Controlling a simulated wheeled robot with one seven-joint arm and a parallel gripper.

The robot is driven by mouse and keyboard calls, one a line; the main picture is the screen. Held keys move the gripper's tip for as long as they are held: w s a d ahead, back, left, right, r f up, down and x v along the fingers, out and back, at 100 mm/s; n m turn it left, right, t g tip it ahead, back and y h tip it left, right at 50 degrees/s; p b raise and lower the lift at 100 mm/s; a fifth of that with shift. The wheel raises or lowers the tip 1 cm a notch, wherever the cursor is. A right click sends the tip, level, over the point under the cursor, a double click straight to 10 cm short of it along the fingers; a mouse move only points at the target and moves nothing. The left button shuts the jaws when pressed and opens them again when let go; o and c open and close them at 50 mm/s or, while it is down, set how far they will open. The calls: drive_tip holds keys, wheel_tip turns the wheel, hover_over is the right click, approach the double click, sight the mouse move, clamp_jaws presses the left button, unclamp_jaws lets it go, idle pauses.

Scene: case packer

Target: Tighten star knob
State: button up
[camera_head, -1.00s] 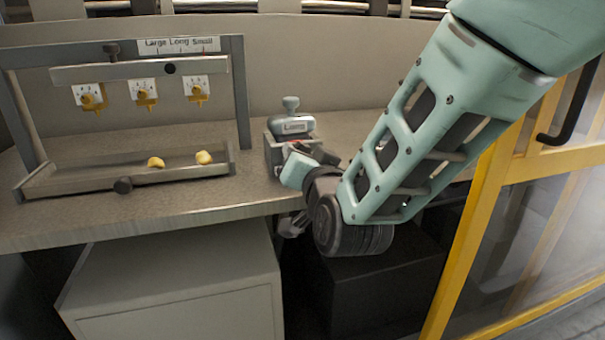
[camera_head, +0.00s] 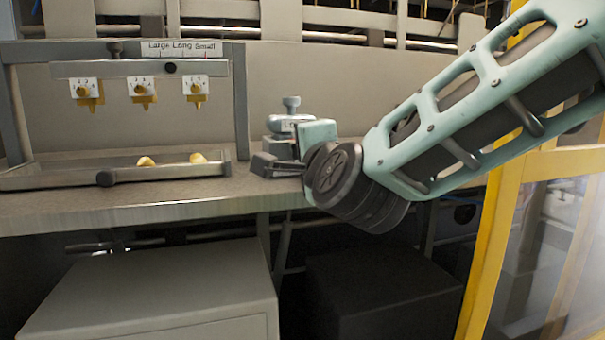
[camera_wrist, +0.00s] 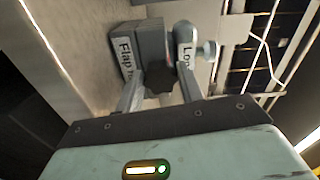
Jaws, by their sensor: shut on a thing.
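The dark star knob (camera_wrist: 159,78) shows in the wrist view, on the front of a grey block (camera_wrist: 152,42) with a label beginning "Flap". My gripper (camera_wrist: 160,84) has one finger on each side of the knob and is shut on it. In the head view, my gripper (camera_head: 275,160) reaches the small fixture at the bench's right part. My wrist and the gripper body hide the knob there. A rounded grey part (camera_head: 288,124) with a partly hidden label beginning "Lo" sits on the fixture, with a round-topped post (camera_head: 291,103) above it.
A grey frame (camera_head: 241,105) stands left on the bench (camera_head: 150,203), with several yellow-tipped white dials (camera_head: 142,88) and a tray (camera_head: 60,180) holding yellow pieces (camera_head: 146,162). A yellow-framed clear door (camera_head: 490,240) stands at right. Grey and black boxes are under the bench.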

drive_tip(key=m+b, duration=0.3)
drive_tip(key=b, duration=0.1)
drive_tip(key=shift+f+m, duration=0.3)
drive_tip(key=shift+m, duration=0.1)
drive_tip(key=m+b, duration=0.3)
drive_tip(key=b, duration=0.1)
drive_tip(key=shift+m, duration=0.3)
drive_tip(key=m+b, duration=0.4)
drive_tip(key=shift+r+b, duration=0.15)
drive_tip(key=shift+b, duration=0.2)
drive_tip(key=shift+r+m+b, duration=0.1)
drive_tip(key=shift+m+b, duration=0.65)
drive_tip(key=shift+m, duration=0.15)
drive_tip(key=shift+r, duration=0.1)
drive_tip(key=o, duration=1)
drive_tip(key=shift+d, duration=0.1)
